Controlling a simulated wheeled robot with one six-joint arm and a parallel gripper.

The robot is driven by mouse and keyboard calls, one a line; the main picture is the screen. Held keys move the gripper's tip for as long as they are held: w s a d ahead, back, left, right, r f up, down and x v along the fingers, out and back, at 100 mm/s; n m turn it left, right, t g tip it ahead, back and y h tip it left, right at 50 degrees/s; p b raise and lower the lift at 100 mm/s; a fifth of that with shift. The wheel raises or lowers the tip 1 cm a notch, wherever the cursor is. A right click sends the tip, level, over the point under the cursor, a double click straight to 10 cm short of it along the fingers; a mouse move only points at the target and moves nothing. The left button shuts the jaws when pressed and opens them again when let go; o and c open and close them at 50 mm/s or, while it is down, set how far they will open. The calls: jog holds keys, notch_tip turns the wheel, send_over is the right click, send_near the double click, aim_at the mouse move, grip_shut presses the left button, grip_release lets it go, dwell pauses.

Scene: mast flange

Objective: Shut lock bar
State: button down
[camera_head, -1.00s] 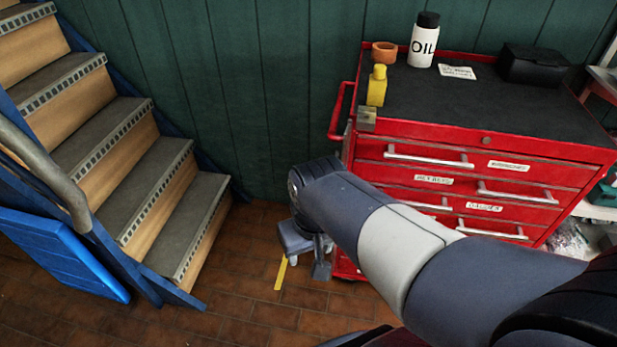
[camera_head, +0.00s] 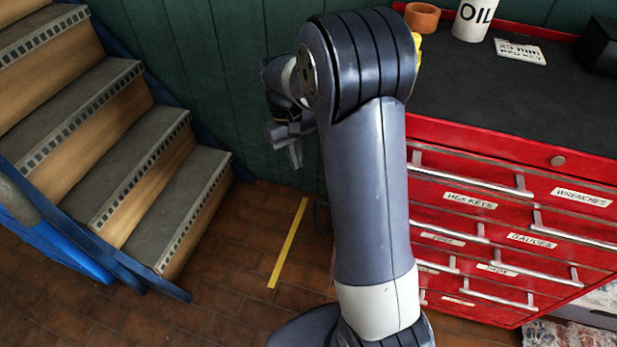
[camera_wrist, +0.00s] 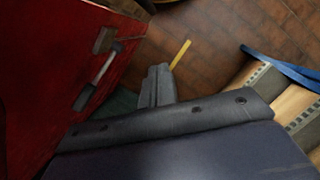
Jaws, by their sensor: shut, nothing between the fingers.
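The red tool cabinet (camera_head: 490,160) stands at the right in the head view, its visible drawers shut. In the wrist view a red panel (camera_wrist: 50,70) fills the left side. In the head view I cannot pick out a lock bar, and my arm covers the cabinet's left edge. My gripper (camera_head: 295,158) is shut and empty, left of the cabinet and in front of the green wall. In the wrist view my gripper (camera_wrist: 160,70) is apart from the grey bar.
Stairs (camera_head: 130,150) with a blue side rail stand at the left. A yellow floor strip (camera_head: 288,243) lies on the brown tiles between stairs and cabinet.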

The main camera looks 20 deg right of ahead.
jog(key=s+d+f+b, duration=0.1)
jog(key=s+f+b, duration=0.1)
jog(key=s+f, duration=0.4)
jog(key=x, duration=0.3)
jog(key=shift+w, duration=0.2)
jog(key=shift+f, duration=0.1)
jog(key=shift+s+n, duration=0.25)
jog(key=shift+n, duration=0.05)
